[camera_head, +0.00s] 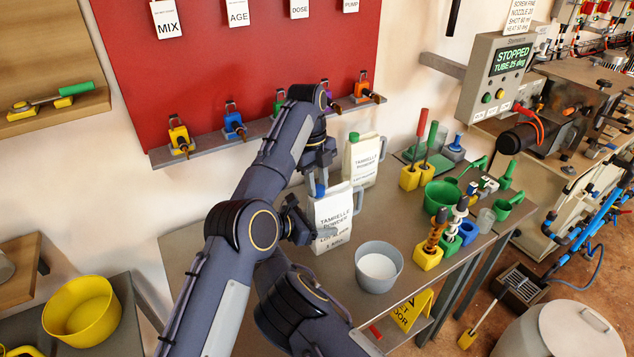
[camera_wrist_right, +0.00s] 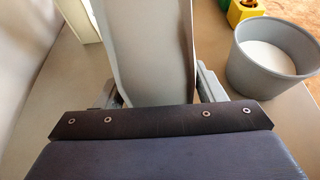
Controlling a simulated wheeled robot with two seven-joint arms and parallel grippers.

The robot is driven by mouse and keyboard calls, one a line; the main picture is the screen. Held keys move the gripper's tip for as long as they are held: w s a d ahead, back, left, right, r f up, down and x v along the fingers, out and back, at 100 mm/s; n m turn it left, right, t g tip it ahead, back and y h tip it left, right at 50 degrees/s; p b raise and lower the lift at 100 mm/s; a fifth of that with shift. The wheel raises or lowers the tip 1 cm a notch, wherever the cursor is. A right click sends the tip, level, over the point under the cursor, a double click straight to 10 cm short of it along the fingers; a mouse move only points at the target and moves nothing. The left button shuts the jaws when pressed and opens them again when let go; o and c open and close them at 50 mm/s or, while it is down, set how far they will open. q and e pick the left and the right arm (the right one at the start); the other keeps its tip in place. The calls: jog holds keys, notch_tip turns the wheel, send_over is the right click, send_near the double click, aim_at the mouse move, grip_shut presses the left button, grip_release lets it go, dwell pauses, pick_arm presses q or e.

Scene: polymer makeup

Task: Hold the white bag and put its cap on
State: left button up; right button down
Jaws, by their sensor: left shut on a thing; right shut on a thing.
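The white bag (camera_head: 334,215), labelled as powder, stands upright on the grey table with a grey handle on its right. My right gripper (camera_head: 318,235) is shut on the bag low on its side. In the right wrist view the bag (camera_wrist_right: 148,55) lies between the two fingers (camera_wrist_right: 157,95). My left gripper (camera_head: 320,176) points down above the bag's top left corner and is shut on a blue cap (camera_head: 320,190). The cap is at the bag's top; I cannot tell whether it is seated on the spout, which is hidden.
A second powder bag (camera_head: 362,160) with a green cap stands close behind. A grey bucket (camera_head: 379,268) of white powder is at the right, also in the right wrist view (camera_wrist_right: 272,62). Tools and green scoops (camera_head: 440,195) crowd the table's right. A red board (camera_head: 230,65) stands behind.

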pick_arm(q)
jog(key=o, duration=0.9)
jog(key=shift+o, duration=0.5)
jog(key=o, duration=0.5)
pick_arm(e)
jog(key=shift+c, duration=1.3)
grip_release()
pick_arm(q)
jog(key=shift+a, duration=0.1)
pick_arm(e)
jog(key=shift+r, duration=0.1)
